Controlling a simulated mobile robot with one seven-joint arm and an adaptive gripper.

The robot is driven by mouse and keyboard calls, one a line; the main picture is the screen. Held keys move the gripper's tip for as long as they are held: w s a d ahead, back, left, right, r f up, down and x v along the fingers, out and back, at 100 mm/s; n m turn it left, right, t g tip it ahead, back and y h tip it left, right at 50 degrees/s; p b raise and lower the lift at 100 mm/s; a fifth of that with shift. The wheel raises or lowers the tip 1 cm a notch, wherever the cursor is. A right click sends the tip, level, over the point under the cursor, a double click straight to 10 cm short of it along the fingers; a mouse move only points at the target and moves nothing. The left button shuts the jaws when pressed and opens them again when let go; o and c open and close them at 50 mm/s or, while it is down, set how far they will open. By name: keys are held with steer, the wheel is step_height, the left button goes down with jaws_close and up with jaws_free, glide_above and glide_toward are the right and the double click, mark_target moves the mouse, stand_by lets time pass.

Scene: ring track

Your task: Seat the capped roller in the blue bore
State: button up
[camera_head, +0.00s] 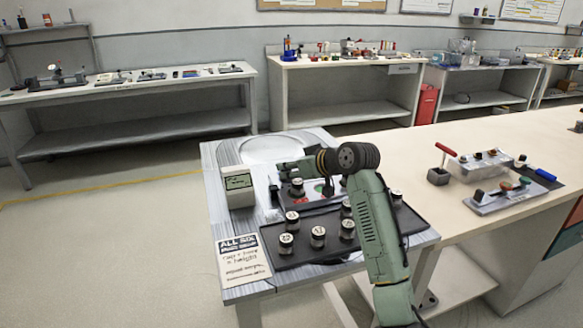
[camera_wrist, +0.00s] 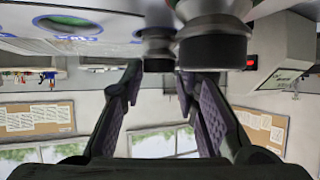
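Several black-and-white rollers stand upright on the dark tray (camera_head: 345,250) in the head view, one of them a front roller (camera_head: 286,244). Which one is the capped roller I cannot tell. Another roller (camera_head: 297,187) stands farther back, close to my gripper (camera_head: 284,169). A plate with coloured bores (camera_head: 318,187) lies partly hidden under my arm; I cannot make out the blue bore there. In the inverted wrist view, my gripper (camera_wrist: 160,76) is open, with a gap between its fingers. A small dark-banded roller (camera_wrist: 158,46) and a larger one (camera_wrist: 213,45) show beyond the fingertips.
A pale box with a small display (camera_head: 238,187) stands at the table's left edge. A printed card (camera_head: 242,259) lies at the front left. A pale oval track (camera_head: 268,148) lies at the back. A fixture with a red handle (camera_head: 440,165) stands on the bench at right.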

steer(key=o, duration=0.4)
steer(key=shift+c, duration=0.2)
steer(key=shift+r, duration=0.25)
steer(key=shift+s+d, duration=0.3)
steer(key=b+v, duration=0.3)
steer(key=v, duration=0.8)
steer(key=shift+d+r, duration=0.1)
steer(key=shift+r, duration=0.05)
